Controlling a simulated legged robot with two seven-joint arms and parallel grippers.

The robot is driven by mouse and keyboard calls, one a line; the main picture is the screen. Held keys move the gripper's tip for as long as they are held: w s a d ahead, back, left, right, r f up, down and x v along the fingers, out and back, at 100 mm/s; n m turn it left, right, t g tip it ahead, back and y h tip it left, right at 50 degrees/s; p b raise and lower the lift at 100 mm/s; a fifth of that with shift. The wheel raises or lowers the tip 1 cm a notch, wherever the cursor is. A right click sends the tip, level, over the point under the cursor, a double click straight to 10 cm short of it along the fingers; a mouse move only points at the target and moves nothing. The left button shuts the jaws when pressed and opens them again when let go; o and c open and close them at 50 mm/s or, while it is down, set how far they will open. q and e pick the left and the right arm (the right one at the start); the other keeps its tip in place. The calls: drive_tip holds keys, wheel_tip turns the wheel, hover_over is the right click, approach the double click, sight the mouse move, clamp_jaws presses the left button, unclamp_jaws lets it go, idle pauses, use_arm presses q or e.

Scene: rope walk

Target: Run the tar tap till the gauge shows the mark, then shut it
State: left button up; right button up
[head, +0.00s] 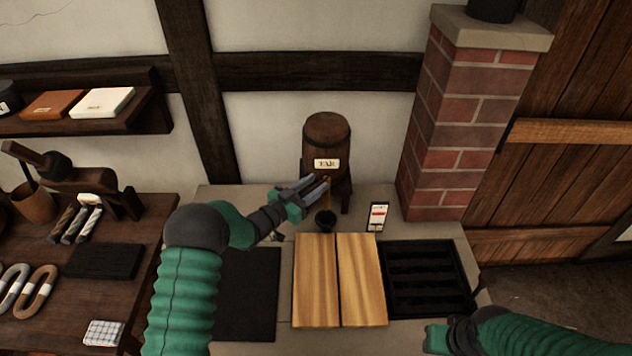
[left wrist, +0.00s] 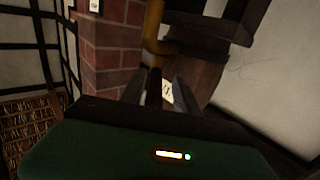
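The tar barrel (head: 327,135), a small brown cask with a "TAR" label, stands on a dark stand at the back wall. Its brass tap (head: 327,198) points down over a small black pot (head: 325,221); I cannot tell whether tar runs. The brass pipe also shows in the left wrist view (left wrist: 153,28). My left gripper (head: 317,186) is at the tap, its fingers apart with a dark piece between them. The gauge (head: 377,216) is a white card with a red band, right of the pot; its reading is too small to tell. My right gripper (head: 437,338) is low at right, its fingers hidden.
Two wooden boards (head: 316,284) lie on the bench, between a dark mat (head: 249,292) and a black slotted tray (head: 425,279). A brick pillar (head: 460,130) rises at the back right. A side table (head: 60,318) at left holds rope coils and tools.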

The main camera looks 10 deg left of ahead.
use_arm(q)
drive_tip(key=shift+w+d, duration=0.35)
drive_tip(key=shift+d, duration=0.5)
drive_tip(key=shift+a, duration=0.35)
clamp_jaws()
drive_tip(key=shift+d+r, duration=0.1)
